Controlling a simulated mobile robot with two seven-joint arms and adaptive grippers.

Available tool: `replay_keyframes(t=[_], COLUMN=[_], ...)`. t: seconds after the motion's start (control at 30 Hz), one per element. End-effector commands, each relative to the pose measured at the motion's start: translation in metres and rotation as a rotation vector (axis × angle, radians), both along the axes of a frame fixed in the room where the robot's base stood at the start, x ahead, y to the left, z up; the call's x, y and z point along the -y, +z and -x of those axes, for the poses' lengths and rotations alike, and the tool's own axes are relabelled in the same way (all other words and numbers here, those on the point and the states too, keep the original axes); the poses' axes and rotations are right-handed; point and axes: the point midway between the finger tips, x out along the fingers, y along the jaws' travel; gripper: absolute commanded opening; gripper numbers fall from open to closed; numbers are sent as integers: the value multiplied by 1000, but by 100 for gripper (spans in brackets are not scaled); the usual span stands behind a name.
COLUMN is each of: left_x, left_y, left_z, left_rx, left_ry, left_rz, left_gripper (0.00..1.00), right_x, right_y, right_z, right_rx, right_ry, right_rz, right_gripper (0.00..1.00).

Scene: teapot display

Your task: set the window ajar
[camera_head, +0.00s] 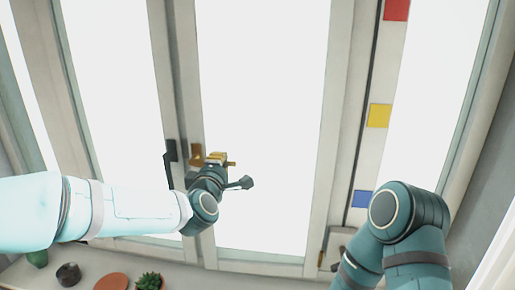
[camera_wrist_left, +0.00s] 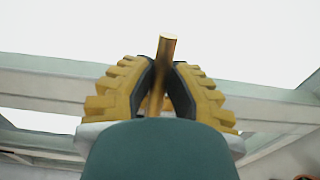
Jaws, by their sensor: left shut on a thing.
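The window has several tall white-framed panes. The middle sash (camera_head: 335,110) has a brass handle (camera_head: 197,158) on its left stile. My left gripper (camera_head: 217,160) is at this handle, and its yellow fingers are shut on it. In the left wrist view the ridged yellow fingers (camera_wrist_left: 160,88) close on both sides of the brass handle's bar (camera_wrist_left: 167,48), which sticks out above them. I cannot tell whether the middle sash is slightly open or closed. My right arm shows at the lower right, but its gripper cannot be made out.
A dark handle (camera_head: 170,151) sits on the stile just left. Red (camera_head: 397,9), yellow (camera_head: 379,115) and blue (camera_head: 362,198) squares mark the right frame. Below, the sill (camera_head: 190,277) holds a green plant (camera_head: 149,281), a terracotta disc (camera_head: 111,282) and a dark pot (camera_head: 68,273).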

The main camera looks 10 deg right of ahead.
Motion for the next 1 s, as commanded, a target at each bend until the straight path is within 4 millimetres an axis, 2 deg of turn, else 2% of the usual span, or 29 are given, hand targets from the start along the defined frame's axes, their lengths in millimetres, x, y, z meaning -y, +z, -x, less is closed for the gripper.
replay_keyframes(t=[0.63, 1.0], left_x=[-1, -2], left_y=[0, 0], left_z=[25, 26], left_rx=[2, 1], left_ry=[78, 87], left_rz=[0, 0], left_gripper=[0, 0], right_x=[0, 0], right_y=[-3, -3], right_z=[0, 0], right_rx=[0, 0], right_ry=[0, 0], right_rz=[0, 0], right_gripper=[49, 49])
